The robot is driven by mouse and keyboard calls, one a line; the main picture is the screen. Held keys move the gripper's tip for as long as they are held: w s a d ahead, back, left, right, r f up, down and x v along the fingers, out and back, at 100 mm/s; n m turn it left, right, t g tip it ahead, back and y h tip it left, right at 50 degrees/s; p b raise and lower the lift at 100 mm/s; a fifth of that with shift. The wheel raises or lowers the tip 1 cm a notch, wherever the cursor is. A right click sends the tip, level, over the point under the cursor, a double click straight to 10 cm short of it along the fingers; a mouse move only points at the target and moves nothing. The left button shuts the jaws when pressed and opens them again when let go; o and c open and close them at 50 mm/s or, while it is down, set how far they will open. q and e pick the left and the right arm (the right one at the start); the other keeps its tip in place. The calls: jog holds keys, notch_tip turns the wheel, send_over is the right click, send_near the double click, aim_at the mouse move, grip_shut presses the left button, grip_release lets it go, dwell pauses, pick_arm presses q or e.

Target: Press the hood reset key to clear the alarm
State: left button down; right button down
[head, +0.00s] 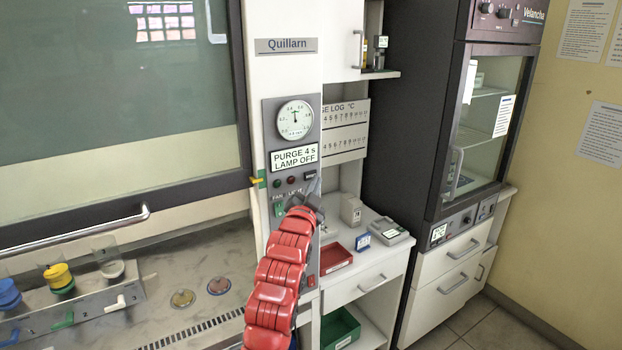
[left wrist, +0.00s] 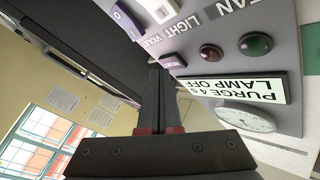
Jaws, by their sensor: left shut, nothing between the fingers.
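The hood control panel (head: 270,158) is on the white post beside the sash. Its display (head: 295,157) reads "PURGE 4 s LAMP OFF". My left gripper (head: 314,188) is shut and empty at the panel's lower part. In the left wrist view its fingertips (left wrist: 156,70) are just beside the purple key; I cannot tell whether they touch it. My right gripper is not in view.
The FAN switch (head: 279,210) is left of my gripper. A round gauge (head: 294,119) is above the display. The hood sash (head: 120,215) with its handle is at the left. A red tray (head: 335,258) and a grey device (head: 390,232) are on the right counter.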

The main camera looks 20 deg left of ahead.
pick_arm(q)
jog(key=shift+s+d, duration=0.15)
jog(key=shift+d, duration=0.05)
jog(key=s+d+b, duration=0.1)
jog(key=d, duration=0.1)
jog(key=s+d+b, duration=0.1)
jog(key=s+d, duration=0.1)
dwell(0.6)
dwell(0.6)
